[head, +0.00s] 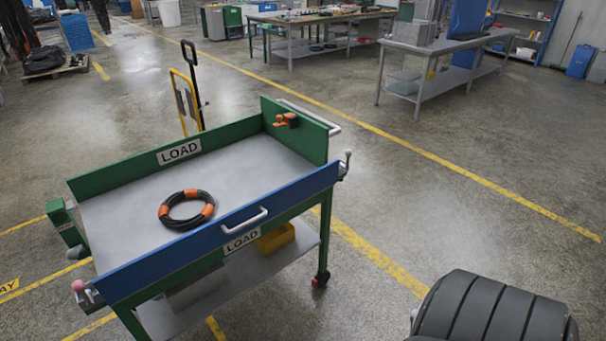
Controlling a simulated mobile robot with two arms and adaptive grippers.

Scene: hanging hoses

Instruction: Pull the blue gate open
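The blue gate (205,233) is a long panel along the near side of the green cart. It stands upright, level with the cart's deck edge, and looks closed. A white handle (243,221) is fixed at its middle, with a LOAD label on the cart frame below it. A lever with a pink knob (79,286) sits by the gate's left end, and a lever with a pale knob (347,155) by its right end. Neither of my grippers is in view. A black ribbed part, probably of my arm, shows at the lower right, well apart from the gate.
A coiled black hose with orange bands (187,208) lies on the grey deck (236,165). An orange clamp (286,120) is on the right wall. A yellow bin (275,238) is on the lower shelf. Open floor (390,220) lies right of the cart; workbenches (441,52) stand farther back.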

